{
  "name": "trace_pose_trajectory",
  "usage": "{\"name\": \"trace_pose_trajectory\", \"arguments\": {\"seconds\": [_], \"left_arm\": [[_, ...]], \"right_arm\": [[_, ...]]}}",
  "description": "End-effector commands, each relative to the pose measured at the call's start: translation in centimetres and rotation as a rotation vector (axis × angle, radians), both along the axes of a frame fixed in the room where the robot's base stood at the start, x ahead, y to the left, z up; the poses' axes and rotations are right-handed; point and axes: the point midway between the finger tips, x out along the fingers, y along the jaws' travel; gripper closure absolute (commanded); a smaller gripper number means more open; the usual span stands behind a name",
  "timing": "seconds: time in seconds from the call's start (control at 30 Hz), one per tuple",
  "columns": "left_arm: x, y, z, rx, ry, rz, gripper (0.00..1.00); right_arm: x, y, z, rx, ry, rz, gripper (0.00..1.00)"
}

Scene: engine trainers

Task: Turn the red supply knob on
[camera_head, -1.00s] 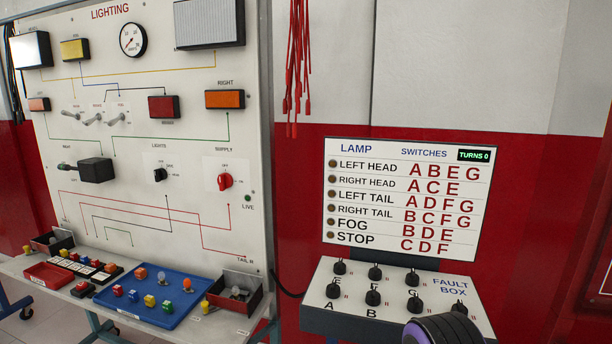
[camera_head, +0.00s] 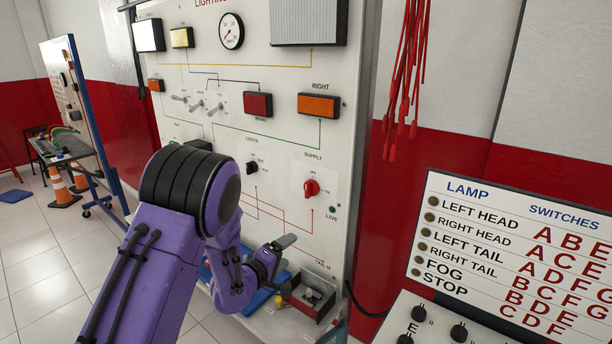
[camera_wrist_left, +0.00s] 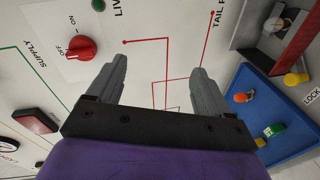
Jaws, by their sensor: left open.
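The red supply knob (camera_head: 311,188) sits on the upright white lighting board (camera_head: 290,140), under the SUPPLY label. It also shows at upper left in the left wrist view (camera_wrist_left: 82,48), where its ridge appears to point toward the OFF mark, with ON to one side. My left gripper (camera_head: 284,256) is in front of the board, below and to the left of the knob. In the left wrist view its two grey fingers (camera_wrist_left: 160,72) are spread and empty, with the knob outside them, beyond the left finger. The green LIVE lamp (camera_head: 332,209) looks dark. My right gripper does not show.
The black lights knob (camera_head: 252,168) is left of the supply knob. Below are a blue tray (camera_wrist_left: 291,142) with small coloured parts and an open bin (camera_head: 308,299). Red leads (camera_head: 407,70) hang at right. The fault box (camera_head: 440,330) stands at lower right.

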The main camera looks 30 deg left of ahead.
Motion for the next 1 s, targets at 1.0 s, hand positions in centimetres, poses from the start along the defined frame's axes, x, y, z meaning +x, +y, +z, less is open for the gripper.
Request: {"name": "trace_pose_trajectory", "arguments": {"seconds": [1.0], "left_arm": [[12.5, 2.0, 12.1, -0.221, -0.19, -0.074, 0.2]], "right_arm": [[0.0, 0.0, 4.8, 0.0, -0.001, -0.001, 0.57]]}}
